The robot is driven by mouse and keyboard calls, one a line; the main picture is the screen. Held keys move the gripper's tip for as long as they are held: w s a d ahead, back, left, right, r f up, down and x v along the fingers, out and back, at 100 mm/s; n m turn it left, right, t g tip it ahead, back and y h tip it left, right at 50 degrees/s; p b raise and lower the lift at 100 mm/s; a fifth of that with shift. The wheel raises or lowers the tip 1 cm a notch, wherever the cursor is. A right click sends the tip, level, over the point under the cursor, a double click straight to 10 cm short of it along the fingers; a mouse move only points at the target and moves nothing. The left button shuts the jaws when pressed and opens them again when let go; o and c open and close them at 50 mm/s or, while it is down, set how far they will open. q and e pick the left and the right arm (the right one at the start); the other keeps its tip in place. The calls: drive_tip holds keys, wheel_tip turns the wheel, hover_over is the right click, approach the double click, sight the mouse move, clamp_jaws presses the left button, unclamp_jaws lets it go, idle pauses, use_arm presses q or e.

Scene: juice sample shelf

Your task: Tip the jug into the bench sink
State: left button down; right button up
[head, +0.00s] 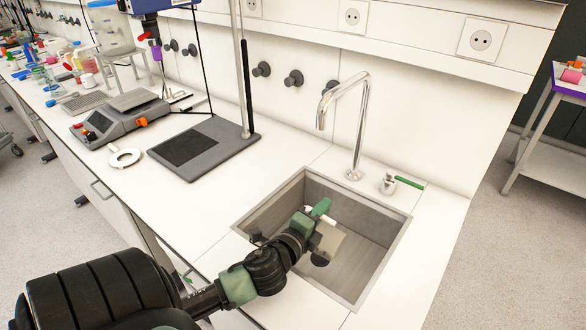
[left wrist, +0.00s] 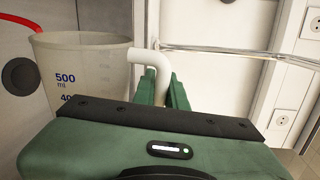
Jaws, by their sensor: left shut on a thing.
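The jug is a translucent beaker with a white handle and "500 ml" marks. It fills the left of the left wrist view (left wrist: 85,70) and shows small inside the sink in the head view (head: 328,242). It lies tipped on its side, its base end hidden by my gripper. A thin red stream leaves its lip toward the sink floor. My left gripper (head: 316,218) is shut on the jug's handle, green fingers around it in the left wrist view (left wrist: 162,85). The bench sink (head: 372,238) is a grey rectangular basin, and the jug is over it. My right gripper is not in view.
A chrome tap (head: 362,120) rises behind the sink, with a small tap fitting (head: 388,184) beside it. Free worktop lies right of the sink.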

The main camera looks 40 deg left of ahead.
sight(341, 232)
use_arm(q)
drive_tip(key=d, duration=0.1)
drive_tip(key=d+m, duration=0.2)
drive_tip(key=shift+w+d+f+b, duration=0.25)
drive_tip(key=shift+w+d+b, duration=0.1)
drive_tip(key=shift+d+f+y, duration=0.15)
drive_tip(key=shift+d+y, duration=0.15)
drive_tip(key=shift+d, duration=0.05)
drive_tip(key=shift+w+d+f+m, duration=0.15)
drive_tip(key=shift+d+f+m, duration=0.5)
drive_tip(key=shift+m, duration=0.25)
drive_tip(key=w+d+r+m+t+y+p, duration=0.1)
drive_tip(key=d+r+m+p, duration=0.3)
drive_tip(key=d+m+p, duration=0.6)
drive_tip(key=shift+w+m+y, duration=0.4)
drive_tip(key=shift+w+m, duration=0.05)
drive_tip(key=shift+m, duration=0.55)
drive_tip(key=shift+a, duration=0.1)
